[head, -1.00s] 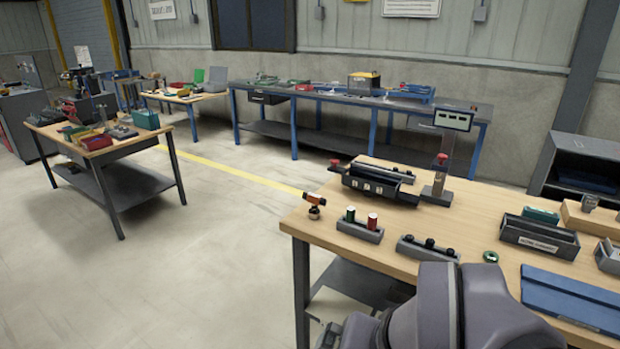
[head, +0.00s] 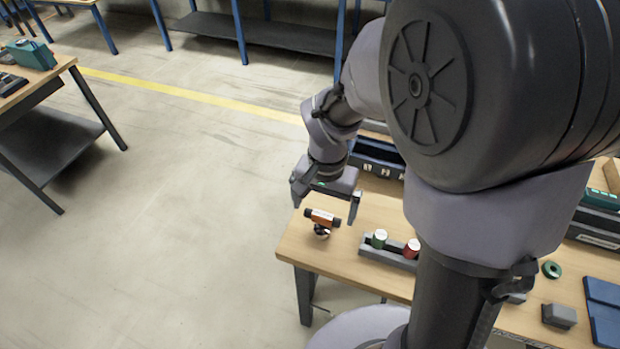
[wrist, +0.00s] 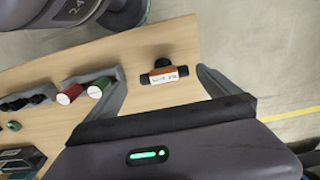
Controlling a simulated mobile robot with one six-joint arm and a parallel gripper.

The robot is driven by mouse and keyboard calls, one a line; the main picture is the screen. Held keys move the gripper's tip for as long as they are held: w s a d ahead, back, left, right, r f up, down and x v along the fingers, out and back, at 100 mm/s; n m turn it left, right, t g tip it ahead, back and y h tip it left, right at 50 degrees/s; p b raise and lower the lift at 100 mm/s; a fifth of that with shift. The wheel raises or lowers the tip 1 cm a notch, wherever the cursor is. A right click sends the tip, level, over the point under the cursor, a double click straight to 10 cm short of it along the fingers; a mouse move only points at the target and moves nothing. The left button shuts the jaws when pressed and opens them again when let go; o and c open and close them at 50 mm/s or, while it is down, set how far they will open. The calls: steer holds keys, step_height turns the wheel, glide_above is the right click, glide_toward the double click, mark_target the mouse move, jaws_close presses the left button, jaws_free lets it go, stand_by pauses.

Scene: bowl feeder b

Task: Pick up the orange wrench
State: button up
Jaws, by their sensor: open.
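The orange wrench (head: 321,216) is a short orange piece with black ends, raised on a small round support near the table's left corner. In the wrist view the orange wrench (wrist: 163,75) shows a white label, its print too small to read. My gripper (head: 328,207) is open and empty, above and just behind the wrench in the head view. In the wrist view the wrench lies between the two spread fingers of my gripper (wrist: 160,78), touching neither. The remaining gap in height is hard to tell.
A grey holder (head: 372,252) with a green cylinder (head: 379,238) and a red cylinder (head: 412,248) stands right of the wrench. A dark bin (head: 376,160) is behind my gripper. A green ring (head: 551,270) and a blue tray (head: 604,310) lie farther right. The table's left edge is close by.

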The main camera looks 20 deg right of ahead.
mark_target(322, 223)
steer(key=f+b, duration=0.1)
steer(key=f, duration=0.2)
steer(key=f+b, duration=0.1)
steer(key=f, duration=0.2)
steer(key=w+f+b, duration=0.1)
steer(key=f, duration=0.2)
steer(key=shift+w+d+f+b, duration=0.1)
steer(key=shift+b, duration=0.2)
steer(key=shift+c, duration=0.4)
steer(key=shift+r, duration=0.2)
steer(key=c, duration=1.7)
